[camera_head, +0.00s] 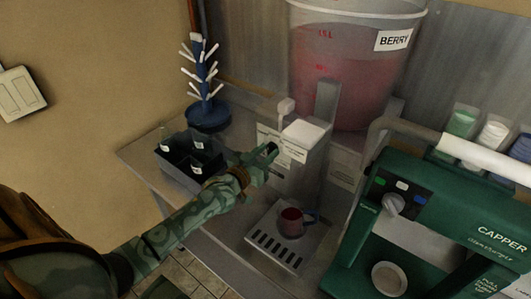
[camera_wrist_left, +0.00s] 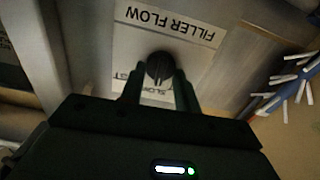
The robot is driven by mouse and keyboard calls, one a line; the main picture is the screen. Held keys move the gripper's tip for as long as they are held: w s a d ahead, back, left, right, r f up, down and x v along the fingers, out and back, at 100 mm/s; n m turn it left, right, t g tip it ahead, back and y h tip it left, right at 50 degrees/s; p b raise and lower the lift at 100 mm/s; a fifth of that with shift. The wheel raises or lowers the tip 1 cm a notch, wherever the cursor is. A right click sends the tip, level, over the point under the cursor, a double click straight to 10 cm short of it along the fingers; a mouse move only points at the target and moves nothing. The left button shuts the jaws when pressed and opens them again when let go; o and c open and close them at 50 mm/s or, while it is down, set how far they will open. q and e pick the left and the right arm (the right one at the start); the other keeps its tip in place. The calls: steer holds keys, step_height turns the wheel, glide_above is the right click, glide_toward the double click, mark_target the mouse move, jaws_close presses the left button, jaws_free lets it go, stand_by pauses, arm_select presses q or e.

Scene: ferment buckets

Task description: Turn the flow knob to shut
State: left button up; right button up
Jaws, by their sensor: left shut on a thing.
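The flow knob (camera_wrist_left: 160,68) is a round black dial below the "FILLER FLOW" label (camera_wrist_left: 166,24) in the left wrist view, where the label appears upside down. My left gripper (camera_wrist_left: 160,92) is shut on the knob, one dark finger on each side of it. In the head view my left gripper (camera_head: 268,155) reaches the front of the grey filler housing (camera_head: 302,165), and the knob is mostly hidden there. Part of the lettering near the knob is covered by the fingers. My right gripper does not show.
A mug (camera_head: 291,222) of red liquid stands on the drip tray (camera_head: 262,252) below the filler. A large bucket marked BERRY (camera_head: 345,70) stands behind. A green capper (camera_head: 430,240) is at right. A black crate (camera_head: 172,160) and blue bottle tree (camera_head: 207,115) are at left.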

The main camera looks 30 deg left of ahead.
arm_select(q)
steer(key=n+p, duration=0.2)
steer(key=n, duration=0.2)
steer(key=shift+a+n+p, duration=0.15)
steer(key=shift+n+p, duration=0.25)
steer(key=shift+n, duration=1.9)
steer(key=shift+f, duration=0.1)
steer(key=o, duration=1)
steer(key=shift+c, duration=0.2)
steer(key=s+a+p, duration=0.1)
steer(key=s, duration=1.5)
steer(key=shift+a, duration=0.15)
